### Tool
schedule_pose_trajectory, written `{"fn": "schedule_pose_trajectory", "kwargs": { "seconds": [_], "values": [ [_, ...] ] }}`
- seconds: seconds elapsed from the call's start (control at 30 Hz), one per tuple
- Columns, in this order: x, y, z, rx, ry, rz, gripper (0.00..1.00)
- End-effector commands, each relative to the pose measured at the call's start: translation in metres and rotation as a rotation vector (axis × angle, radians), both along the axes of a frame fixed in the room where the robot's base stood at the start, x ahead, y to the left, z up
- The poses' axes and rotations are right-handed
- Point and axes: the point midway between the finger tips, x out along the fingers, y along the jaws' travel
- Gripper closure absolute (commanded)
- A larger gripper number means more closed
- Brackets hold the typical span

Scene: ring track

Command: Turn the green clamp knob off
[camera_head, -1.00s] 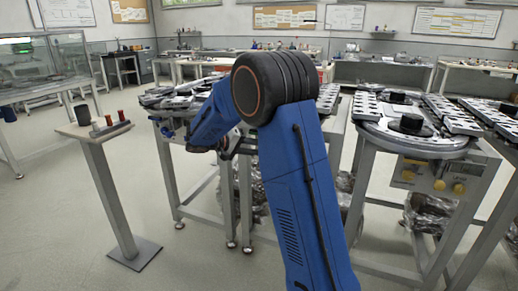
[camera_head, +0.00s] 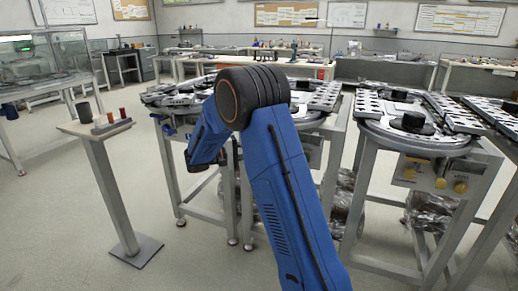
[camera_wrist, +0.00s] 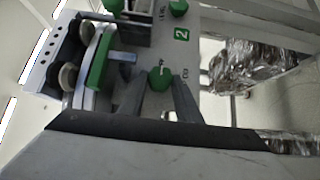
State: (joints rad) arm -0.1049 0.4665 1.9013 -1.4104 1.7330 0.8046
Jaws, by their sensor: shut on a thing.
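In the wrist view a green knob (camera_wrist: 161,77) with a pale mark sits on a grey panel (camera_wrist: 203,62), between my fingertips. My gripper (camera_wrist: 160,84) is shut on this knob. A second green knob (camera_wrist: 179,7) and a green part (camera_wrist: 114,5) show at the top of the wrist view. The lettering beside the knobs is too small to read, so I cannot tell from it which one is the clamp knob. In the head view my blue arm hides the gripped knob and most of my gripper.
In the head view a small stand (camera_head: 85,128) is at left, and a neighbouring track table with yellow knobs (camera_head: 460,187) is at right.

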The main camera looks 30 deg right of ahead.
Motion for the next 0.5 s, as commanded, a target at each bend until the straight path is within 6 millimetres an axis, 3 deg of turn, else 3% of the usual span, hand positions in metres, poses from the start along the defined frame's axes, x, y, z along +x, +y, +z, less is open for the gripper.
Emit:
{"fn": "schedule_pose_trajectory", "kwargs": {
  "seconds": [0.3, 0.33, 0.4, 0.5],
  "values": [
    [-0.0004, 0.0002, -0.0013, 0.001, 0.003, 0.0, 0.92],
    [-0.0004, 0.0002, -0.0013, 0.001, 0.003, 0.0, 0.67],
    [-0.0003, 0.0002, -0.0012, 0.001, 0.003, 0.0, 0.51],
    [-0.0003, 0.0001, -0.0009, 0.001, 0.002, 0.0, 0.51]
  ]
}}
